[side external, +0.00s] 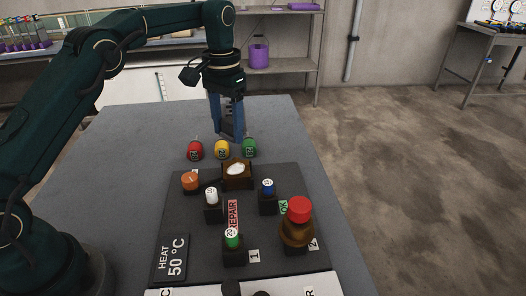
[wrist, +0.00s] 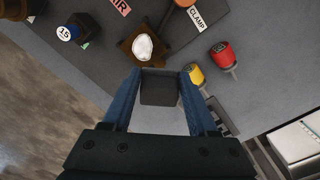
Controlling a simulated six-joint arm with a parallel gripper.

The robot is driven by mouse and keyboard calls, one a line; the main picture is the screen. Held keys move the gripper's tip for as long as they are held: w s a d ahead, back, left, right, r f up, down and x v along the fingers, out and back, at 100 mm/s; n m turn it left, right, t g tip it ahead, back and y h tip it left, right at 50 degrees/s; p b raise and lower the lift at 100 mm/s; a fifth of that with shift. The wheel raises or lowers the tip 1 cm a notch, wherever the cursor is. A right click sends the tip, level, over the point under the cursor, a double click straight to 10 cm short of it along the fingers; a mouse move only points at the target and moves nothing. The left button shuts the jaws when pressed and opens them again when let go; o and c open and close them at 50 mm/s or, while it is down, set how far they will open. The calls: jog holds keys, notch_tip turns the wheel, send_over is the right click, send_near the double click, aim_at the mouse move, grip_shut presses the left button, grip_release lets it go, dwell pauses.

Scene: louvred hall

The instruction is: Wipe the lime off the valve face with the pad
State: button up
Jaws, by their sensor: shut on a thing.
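The valve (side external: 229,184) is a brown block on the dark board, with a white patch of lime (side external: 236,169) on its upward face. In the wrist view the lime (wrist: 143,47) sits on the brown valve (wrist: 126,48), just beyond the fingertips. My gripper (side external: 231,136) points down, above and behind the valve, near the row of tagged parts. Its blue fingers (wrist: 158,80) are shut on a dark grey block, the pad (wrist: 158,94). The pad appears apart from the lime; its underside is hidden.
Red (side external: 195,150), yellow (side external: 222,149) and green (side external: 249,147) tagged parts stand behind the valve. An orange knob (side external: 190,180), a white-capped post (side external: 211,196), a blue-capped post (side external: 267,187) and a red-topped brass fitting (side external: 298,228) surround it. The grey table (side external: 130,135) is clear at left.

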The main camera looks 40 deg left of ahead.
aim_at(228, 135)
jog(key=shift+f, duration=2)
jog(key=shift+s+d+f, duration=0.15)
jog(key=shift+f, duration=0.35)
jog(key=shift+s+d+f, duration=0.15)
jog(key=shift+f, duration=0.3)
jog(key=shift+c, duration=0.6)
jog(key=shift+s+d, duration=1.6)
jog(key=shift+w+a+f, duration=0.1)
jog(key=shift+w+a, duration=1.85)
jog(key=shift+a, duration=0.05)
notch_tip(228, 135, up, 7)
jog(key=shift+s+d+r, duration=0.1)
jog(key=shift+r, duration=0.5)
